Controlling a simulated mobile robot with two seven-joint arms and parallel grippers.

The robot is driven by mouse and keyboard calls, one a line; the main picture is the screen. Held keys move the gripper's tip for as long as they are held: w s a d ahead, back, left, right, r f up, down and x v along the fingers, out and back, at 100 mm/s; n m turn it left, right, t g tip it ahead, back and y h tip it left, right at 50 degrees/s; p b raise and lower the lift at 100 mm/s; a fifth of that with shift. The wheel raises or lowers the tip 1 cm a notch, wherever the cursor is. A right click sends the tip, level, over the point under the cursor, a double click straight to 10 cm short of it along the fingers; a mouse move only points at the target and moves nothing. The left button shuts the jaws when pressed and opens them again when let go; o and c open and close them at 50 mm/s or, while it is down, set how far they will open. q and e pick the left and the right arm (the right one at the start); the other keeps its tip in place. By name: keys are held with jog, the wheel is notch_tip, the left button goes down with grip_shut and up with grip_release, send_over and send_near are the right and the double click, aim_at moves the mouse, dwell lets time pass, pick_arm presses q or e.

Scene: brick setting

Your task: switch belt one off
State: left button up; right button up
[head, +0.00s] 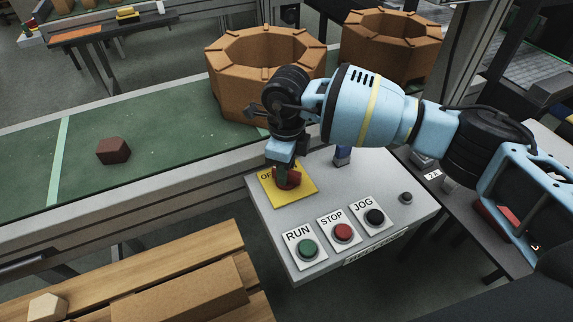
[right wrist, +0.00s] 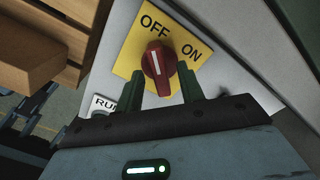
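The red rotary switch (head: 290,182) sits on a yellow plate (head: 302,194) on the grey control box. In the right wrist view the knob (right wrist: 158,66) has a white line whose upper end points toward the OFF label (right wrist: 154,25); the ON label (right wrist: 191,52) is to its right. My right gripper (head: 283,165) reaches down over the switch. In the right wrist view its two dark green fingers (right wrist: 161,80) stand apart on either side of the knob, with a gap visible. In the head view the gripper hides part of the plate. My left gripper is not in view.
Green RUN (head: 307,248), red STOP (head: 343,232) and black JOG (head: 375,217) buttons line the box's front. Behind is a green belt (head: 160,135) with a dark red brick (head: 114,150) and a large brown ring (head: 232,88). A wooden pallet (head: 150,275) stands at front left.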

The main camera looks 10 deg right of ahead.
jog(key=shift+r, duration=3.9)
jog(key=shift+s+f, duration=0.1)
jog(key=shift+s, duration=0.05)
